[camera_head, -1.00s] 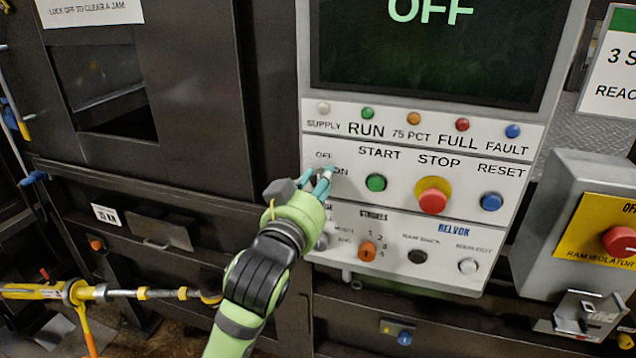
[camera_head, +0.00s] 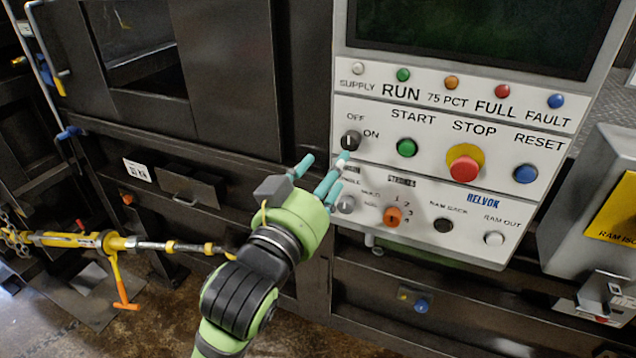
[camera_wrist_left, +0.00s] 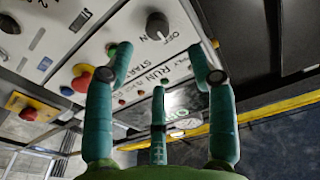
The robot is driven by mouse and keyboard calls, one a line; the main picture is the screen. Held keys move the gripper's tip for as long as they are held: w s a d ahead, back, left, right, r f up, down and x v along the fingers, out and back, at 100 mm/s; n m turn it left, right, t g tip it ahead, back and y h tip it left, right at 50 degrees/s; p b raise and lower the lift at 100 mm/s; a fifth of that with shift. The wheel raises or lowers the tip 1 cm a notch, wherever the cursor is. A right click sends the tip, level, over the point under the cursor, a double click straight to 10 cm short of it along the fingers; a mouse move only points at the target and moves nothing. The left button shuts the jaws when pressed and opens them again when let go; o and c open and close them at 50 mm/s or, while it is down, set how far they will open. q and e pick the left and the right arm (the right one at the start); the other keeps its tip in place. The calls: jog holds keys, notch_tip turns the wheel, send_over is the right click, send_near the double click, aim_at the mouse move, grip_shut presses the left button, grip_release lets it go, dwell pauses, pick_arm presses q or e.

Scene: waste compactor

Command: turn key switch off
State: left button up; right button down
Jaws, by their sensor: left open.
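The key switch (camera_head: 350,140) is a round black knob on the white control panel, between the OFF and ON labels. Its pale mark looks about upright, toward OFF. It also shows uncovered in the left wrist view (camera_wrist_left: 158,25), beyond the fingers. My left gripper (camera_head: 325,173) is open and empty, just below and left of the switch. One teal fingertip overlaps the knob's lower edge in the head view, but the wrist view shows the fingers apart from it. My right gripper is not in view.
The green start button (camera_head: 406,148), red stop button (camera_head: 463,168) and orange selector (camera_head: 393,216) are close by on the panel. A dark screen (camera_head: 480,30) is above. A grey isolator box (camera_head: 590,200) projects at right. A yellow bar (camera_head: 75,240) is at lower left.

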pick_arm(q)
jog(key=v, duration=0.2)
jog(key=shift+s+a, duration=0.1)
jog(key=shift+s, duration=0.25)
jog(key=shift+f, duration=0.1)
